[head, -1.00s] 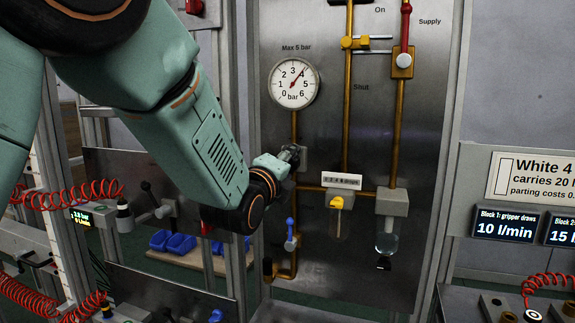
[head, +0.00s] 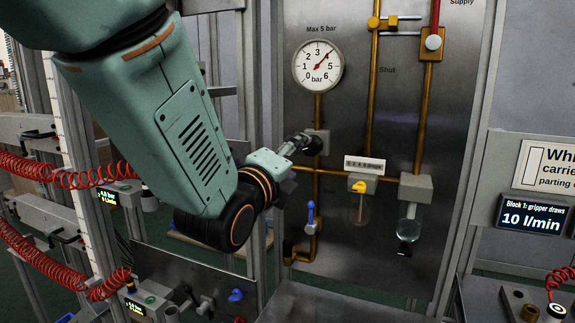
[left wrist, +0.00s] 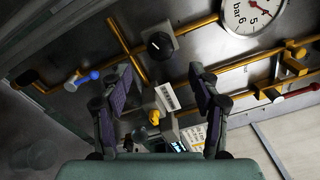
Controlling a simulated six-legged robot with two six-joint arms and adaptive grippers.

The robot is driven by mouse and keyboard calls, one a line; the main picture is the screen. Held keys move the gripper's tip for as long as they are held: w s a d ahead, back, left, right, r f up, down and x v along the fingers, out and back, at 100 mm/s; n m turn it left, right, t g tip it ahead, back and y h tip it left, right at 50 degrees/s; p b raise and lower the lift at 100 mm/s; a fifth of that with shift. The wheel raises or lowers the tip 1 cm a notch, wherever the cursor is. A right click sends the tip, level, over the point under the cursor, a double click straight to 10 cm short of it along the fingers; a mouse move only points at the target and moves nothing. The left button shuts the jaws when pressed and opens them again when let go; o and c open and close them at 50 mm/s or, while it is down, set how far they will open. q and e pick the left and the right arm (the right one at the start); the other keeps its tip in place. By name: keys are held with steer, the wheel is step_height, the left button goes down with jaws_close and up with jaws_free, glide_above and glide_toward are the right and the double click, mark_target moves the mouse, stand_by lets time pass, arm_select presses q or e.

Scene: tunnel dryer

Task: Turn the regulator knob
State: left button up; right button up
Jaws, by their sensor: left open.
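The regulator knob (left wrist: 160,45) is black and round with a pale mark, on a grey block on the metal panel in the left wrist view. In the head view my gripper largely covers it, and part of its grey block (head: 323,138) shows. My left gripper (head: 303,142) is open in front of the block. In the left wrist view its two fingers (left wrist: 162,70) stand wide apart, with the knob beyond the tips and roughly midway between them. I see no contact. The pressure gauge (head: 318,66) above has its needle near 4; it also shows in the left wrist view (left wrist: 252,14).
Brass pipes (head: 370,110) run over the panel. A yellow knob (head: 359,187), a glass bowl (head: 408,232) and a blue-handled valve (head: 311,216) sit below the gripper. A red-handled valve (head: 433,40) is at upper right. Red coiled hoses (head: 60,178) hang at left.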

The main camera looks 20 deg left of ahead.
arm_select(q)
steer(key=s, duration=0.3)
steer(key=shift+f, duration=0.1)
steer(key=s+a+f+n+g+y+b, duration=0.15)
steer(key=s+f+n+g, duration=0.3)
steer(key=f+n, duration=0.9)
steer(key=s+a+f+n+g+h+b, duration=0.1)
steer(key=s+f+n+g+b, duration=0.35)
steer(key=f, duration=1.55)
steer(key=s+f+n+g+b, duration=0.4)
steer(key=s+f+g, duration=0.5)
steer(key=s+f, duration=1.7)
steer(key=shift+a+f+n, duration=0.25)
steer(key=shift+f+n, duration=0.25)
steer(key=shift+n, duration=0.2)
